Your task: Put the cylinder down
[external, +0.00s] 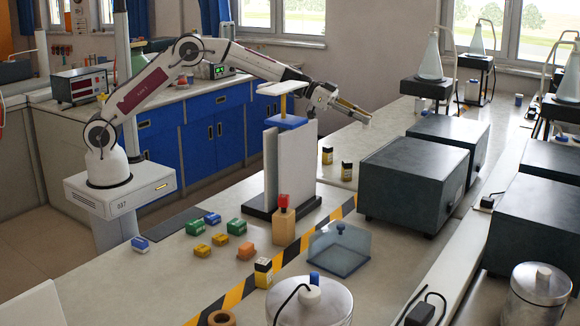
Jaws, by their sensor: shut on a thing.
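My gripper (354,113) is in the air right of the pale upright panel, pointing right and slightly down. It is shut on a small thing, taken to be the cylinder. My gripper is apart from these.
The pale panel (296,165) stands upright on a dark base. Right of it is a dark box (413,180). A wooden block (284,228) with a red top, a blue-grey cover (339,247), several coloured blocks and a steel pot (315,305) stand in front.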

